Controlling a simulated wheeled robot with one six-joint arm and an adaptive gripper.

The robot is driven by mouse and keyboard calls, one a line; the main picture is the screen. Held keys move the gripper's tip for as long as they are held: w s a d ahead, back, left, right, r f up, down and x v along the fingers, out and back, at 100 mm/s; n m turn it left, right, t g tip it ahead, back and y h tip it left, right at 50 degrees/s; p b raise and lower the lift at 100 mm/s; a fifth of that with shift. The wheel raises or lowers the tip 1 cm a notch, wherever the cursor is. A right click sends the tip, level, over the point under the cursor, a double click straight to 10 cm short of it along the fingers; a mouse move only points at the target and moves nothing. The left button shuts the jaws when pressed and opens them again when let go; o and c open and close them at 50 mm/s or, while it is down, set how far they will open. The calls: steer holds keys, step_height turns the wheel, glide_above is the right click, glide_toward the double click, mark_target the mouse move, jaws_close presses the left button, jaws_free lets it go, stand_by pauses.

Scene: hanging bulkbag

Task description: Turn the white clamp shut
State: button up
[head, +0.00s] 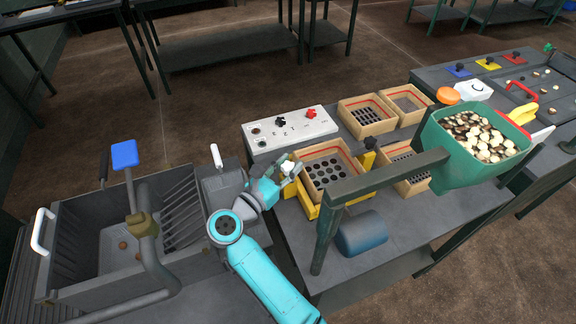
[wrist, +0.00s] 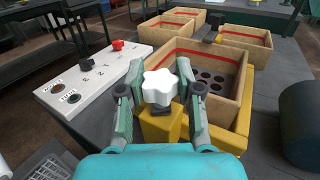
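The white clamp (wrist: 160,87) is a star-shaped knob on top of a yellow post (wrist: 163,124), at the near left corner of a wooden box with a dark perforated floor. In the head view the clamp (head: 288,168) is small and partly hidden by my gripper (head: 282,172). In the wrist view my gripper (wrist: 160,80) has one finger on each side of the knob. Both fingers appear to touch its lobes, so it looks shut on the clamp.
A white control panel (head: 292,133) with black and red knobs lies behind and left of the clamp. Several wooden boxes (head: 367,113) stand beyond. A green hopper (head: 450,171) on a dark arm is at right. A grey bin (head: 75,245) stands at left.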

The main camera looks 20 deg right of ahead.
jaws_close()
steer(key=shift+m+g, duration=0.3)
steer(key=shift+g, duration=0.1)
steer(key=shift+w+m+g+h, duration=0.1)
steer(key=shift+m+g+h, duration=0.5)
steer(key=shift+g, duration=0.3)
steer(key=shift+m+g+h, duration=0.3)
steer(key=shift+m+g, duration=0.75)
steer(key=shift+g, duration=0.55)
steer(key=shift+m+g+h, duration=0.3)
steer(key=shift+m+g, duration=0.75)
steer(key=shift+g, duration=0.55)
steer(key=o, duration=1)
jaws_free()
steer(key=shift+c, duration=0.2)
